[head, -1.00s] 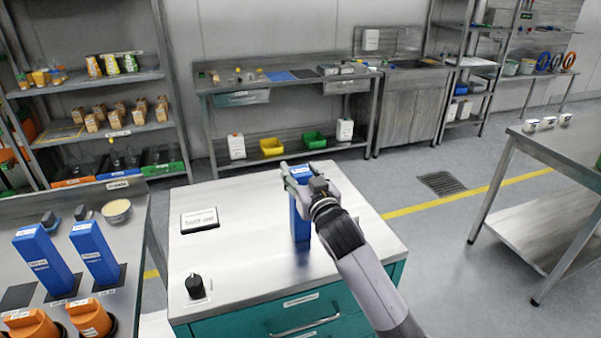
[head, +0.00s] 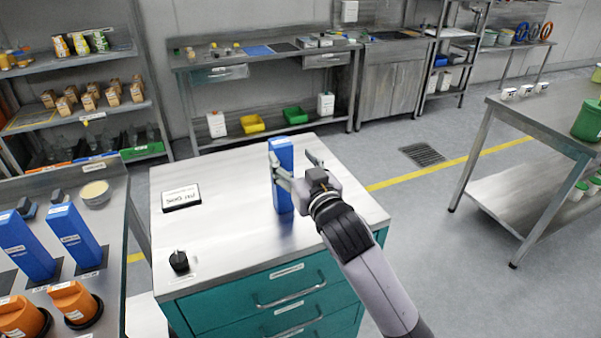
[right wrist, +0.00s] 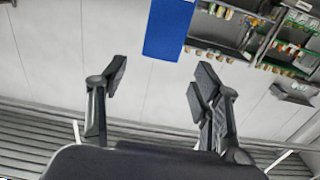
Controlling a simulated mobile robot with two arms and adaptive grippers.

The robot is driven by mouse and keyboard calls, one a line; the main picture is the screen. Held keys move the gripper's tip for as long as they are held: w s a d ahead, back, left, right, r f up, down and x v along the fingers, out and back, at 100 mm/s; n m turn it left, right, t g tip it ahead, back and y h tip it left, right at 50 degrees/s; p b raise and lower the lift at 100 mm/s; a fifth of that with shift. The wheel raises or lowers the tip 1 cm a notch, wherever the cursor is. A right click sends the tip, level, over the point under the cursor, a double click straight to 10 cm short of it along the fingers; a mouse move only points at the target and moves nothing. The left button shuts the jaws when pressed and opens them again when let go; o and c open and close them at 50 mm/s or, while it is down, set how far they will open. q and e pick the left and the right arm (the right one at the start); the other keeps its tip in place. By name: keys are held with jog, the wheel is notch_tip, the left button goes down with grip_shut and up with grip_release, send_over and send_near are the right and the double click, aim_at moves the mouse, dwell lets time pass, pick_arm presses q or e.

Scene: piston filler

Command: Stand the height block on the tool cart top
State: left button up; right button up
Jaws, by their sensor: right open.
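A blue height block (head: 283,190) stands upright on the light metal top of the tool cart (head: 235,235), which has teal drawers. My right gripper (head: 296,163) is open at the block, its body to the right of it. One finger lies across the block's left side; the other is raised clear on the right. In the right wrist view the block (right wrist: 169,28) shows at the top, beyond the spread fingertips (right wrist: 158,80), with nothing between them. My left gripper is not in view.
A labelled plate (head: 181,198) and a black knob (head: 179,261) are on the cart's left side. A left bench holds two more blue blocks (head: 77,237) and orange parts (head: 74,303). A steel table (head: 540,115) stands right, with open floor between.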

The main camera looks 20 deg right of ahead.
jog(key=s, duration=0.4)
jog(key=shift+f, duration=0.1)
dwell(0.3)
